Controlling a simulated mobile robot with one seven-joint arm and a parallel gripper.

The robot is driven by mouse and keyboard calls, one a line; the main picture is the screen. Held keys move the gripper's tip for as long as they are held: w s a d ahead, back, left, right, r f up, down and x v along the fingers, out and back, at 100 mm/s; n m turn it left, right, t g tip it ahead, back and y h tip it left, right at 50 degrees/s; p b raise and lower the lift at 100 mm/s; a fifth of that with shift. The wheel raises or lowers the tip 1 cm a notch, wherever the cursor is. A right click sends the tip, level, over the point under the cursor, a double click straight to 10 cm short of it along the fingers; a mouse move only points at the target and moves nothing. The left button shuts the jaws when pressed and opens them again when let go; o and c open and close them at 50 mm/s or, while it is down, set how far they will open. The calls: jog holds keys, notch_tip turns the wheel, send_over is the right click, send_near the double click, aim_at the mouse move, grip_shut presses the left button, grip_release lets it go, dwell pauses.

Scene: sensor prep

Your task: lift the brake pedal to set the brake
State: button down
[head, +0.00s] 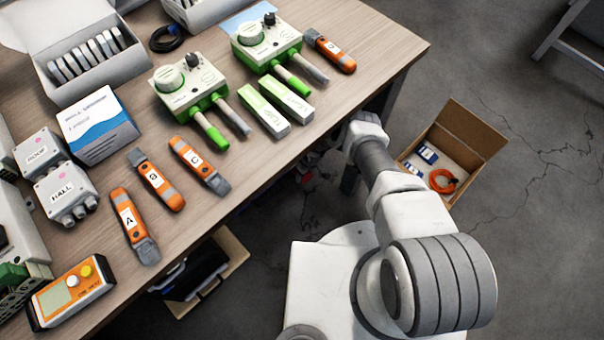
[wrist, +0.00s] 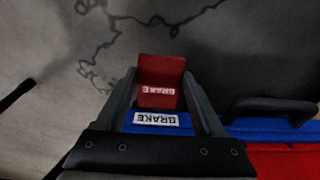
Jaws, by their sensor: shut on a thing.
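The red brake pedal (wrist: 161,72) shows in the middle of the wrist view, with a white label reading BRAKE. My gripper (wrist: 160,80) has one dark finger on each side of the pedal and is shut on it. Just below the pedal in the wrist view is a blue part (wrist: 130,125) with a second BRAKE label. In the head view my arm reaches down past the table edge, and my gripper and the pedal cannot be made out there.
A dark handle (wrist: 272,106) stands over the blue and red body (wrist: 285,160) at right in the wrist view. In the head view, the wooden table (head: 270,160) carries sensors, boxes and orange tools. An open cardboard box (head: 470,135) sits on the cracked floor beside my arm.

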jog(key=shift+w+a+r+g+h, duration=0.2)
jog(key=shift+r+g+h, duration=0.35)
jog(key=shift+h, duration=0.25)
jog(key=shift+d+f, duration=0.1)
grip_release()
jog(key=shift+s+f, duration=0.1)
